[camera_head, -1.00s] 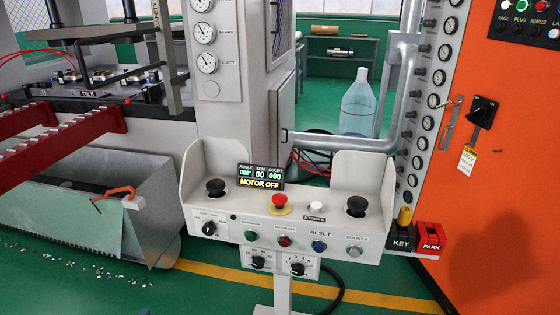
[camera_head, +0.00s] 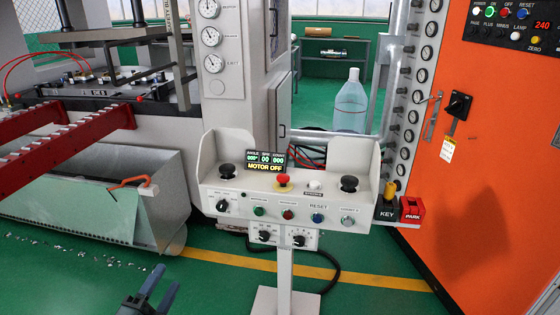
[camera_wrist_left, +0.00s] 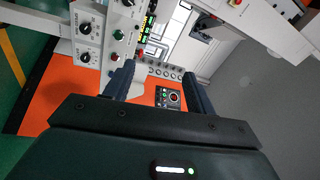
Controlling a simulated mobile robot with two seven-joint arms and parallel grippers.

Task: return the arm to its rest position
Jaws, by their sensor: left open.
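My left gripper (camera_head: 156,292) shows at the bottom of the head view, low over the green floor, with its two dark fingers apart and nothing between them. In the left wrist view my left gripper (camera_wrist_left: 158,85) is also open and empty, its fingers spread in front of the sideways-looking control stand. The control stand (camera_head: 290,204) stands to the right of the gripper and apart from it in the head view. My right gripper does not show in either view.
An orange cabinet (camera_head: 500,180) stands on the right. A grey scrap bin (camera_head: 170,190) with an orange-handled tool (camera_head: 133,182) is on the left, below red rails (camera_head: 70,135). A clear bottle (camera_head: 350,105) stands behind the control stand. Green floor (camera_head: 90,290) is open in front, with scattered shavings.

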